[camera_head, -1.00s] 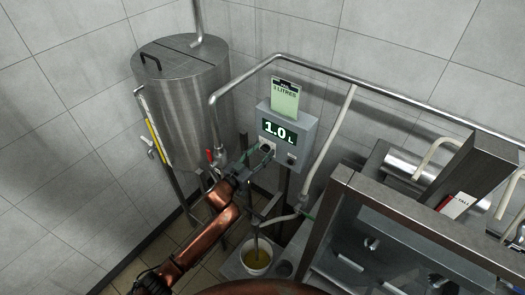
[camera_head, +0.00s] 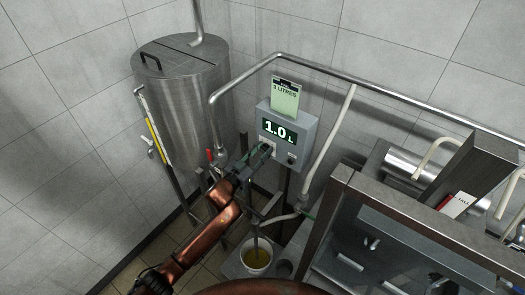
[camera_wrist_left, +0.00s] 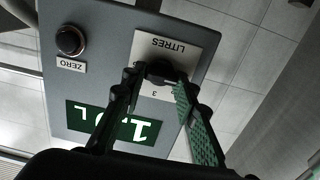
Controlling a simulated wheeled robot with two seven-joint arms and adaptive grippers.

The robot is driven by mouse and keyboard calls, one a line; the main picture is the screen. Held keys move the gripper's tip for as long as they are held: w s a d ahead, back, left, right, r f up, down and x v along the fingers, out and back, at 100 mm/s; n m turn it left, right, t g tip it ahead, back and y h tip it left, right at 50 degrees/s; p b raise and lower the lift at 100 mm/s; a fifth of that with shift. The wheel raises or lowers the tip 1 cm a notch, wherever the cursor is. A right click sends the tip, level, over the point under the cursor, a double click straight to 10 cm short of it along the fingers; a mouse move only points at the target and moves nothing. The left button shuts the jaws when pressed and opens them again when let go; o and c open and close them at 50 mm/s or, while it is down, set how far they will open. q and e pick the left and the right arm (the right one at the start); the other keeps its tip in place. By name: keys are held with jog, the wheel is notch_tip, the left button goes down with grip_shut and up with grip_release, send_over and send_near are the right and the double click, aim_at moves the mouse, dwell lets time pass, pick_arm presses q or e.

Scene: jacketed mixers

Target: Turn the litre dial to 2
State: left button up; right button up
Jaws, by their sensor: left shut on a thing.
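The litre dial (camera_wrist_left: 160,72) is a dark knob on a white plate marked LITRES, on the grey control box (camera_head: 298,133). In the left wrist view the box appears upside down. Its green display (camera_head: 277,131) reads 1.0 L. My left gripper (camera_head: 264,150) reaches the box front from the lower left. In the left wrist view its fingers (camera_wrist_left: 158,80) are shut on the litre dial, one on either side. The fingers hide part of the dial and its scale; a 3 shows beside it. My right gripper is not in view.
A black ZERO button (camera_wrist_left: 70,40) sits on the same box. A green card (camera_head: 285,98) above reads 3 LITRES.

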pick_arm(q)
jog(key=m, duration=0.3)
jog(key=shift+d+m, duration=0.1)
jog(key=shift+m, duration=0.3)
jog(key=shift+s+f+m, duration=0.1)
jog(key=shift+m, duration=2.4)
jog(key=shift+d, duration=0.1)
jog(key=o, duration=1.2)
jog(key=shift+c, duration=0.2)
